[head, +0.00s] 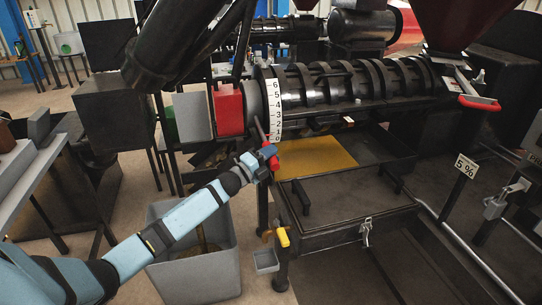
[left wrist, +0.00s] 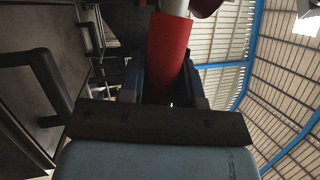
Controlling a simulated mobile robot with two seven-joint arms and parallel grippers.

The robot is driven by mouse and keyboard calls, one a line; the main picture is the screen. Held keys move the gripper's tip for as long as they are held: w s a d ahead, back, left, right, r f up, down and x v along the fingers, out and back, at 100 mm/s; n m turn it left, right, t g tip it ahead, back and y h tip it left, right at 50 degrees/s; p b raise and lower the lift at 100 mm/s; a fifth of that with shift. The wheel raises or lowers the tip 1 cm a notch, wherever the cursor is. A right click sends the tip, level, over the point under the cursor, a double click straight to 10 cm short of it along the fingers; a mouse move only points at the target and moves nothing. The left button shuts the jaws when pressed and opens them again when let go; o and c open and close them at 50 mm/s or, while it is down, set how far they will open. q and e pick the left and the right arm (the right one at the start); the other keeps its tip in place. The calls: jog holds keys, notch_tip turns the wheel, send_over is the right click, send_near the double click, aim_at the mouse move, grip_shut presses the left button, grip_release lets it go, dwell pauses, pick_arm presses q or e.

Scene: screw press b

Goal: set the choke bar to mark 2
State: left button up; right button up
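The choke bar's red grip (head: 268,151) is below the low end of the white numbered scale (head: 274,100), which runs from 0 at the bottom to 6 at the top. A dark bar rises from the grip beside the low numbers. The exact mark is too small to read. My left gripper (head: 262,164) is at the grip. In the left wrist view, the red grip (left wrist: 168,55) fills the space between my fingers (left wrist: 165,85), which look closed on it from both sides. My right gripper is not in view.
The ribbed black press barrel (head: 345,85) lies right of the scale. A red block (head: 228,108) stands left of it. A grey bin (head: 200,270) is under my left arm. A dark tray (head: 350,195) with a yellow plate (head: 315,157) lies below the barrel.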

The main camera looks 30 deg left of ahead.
pick_arm(q)
grip_shut()
jog(key=shift+n+y, duration=0.4)
jog(key=shift+n, duration=0.4)
notch_tip(320, 180, up, 4)
jog(key=p, duration=0.5)
jog(key=shift+s+d+r, duration=0.15)
jog(key=shift+r, duration=0.05)
jog(key=shift+r+n+p, duration=0.3)
jog(key=shift+r+p, duration=0.15)
jog(key=shift+p, duration=0.3)
jog(key=shift+g, duration=0.3)
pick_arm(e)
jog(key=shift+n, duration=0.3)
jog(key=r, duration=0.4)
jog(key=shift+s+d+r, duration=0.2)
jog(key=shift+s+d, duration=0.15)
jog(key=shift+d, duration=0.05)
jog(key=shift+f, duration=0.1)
pick_arm(q)
jog(key=o, duration=0.6)
grip_release()
jog(key=shift+f, duration=0.1)
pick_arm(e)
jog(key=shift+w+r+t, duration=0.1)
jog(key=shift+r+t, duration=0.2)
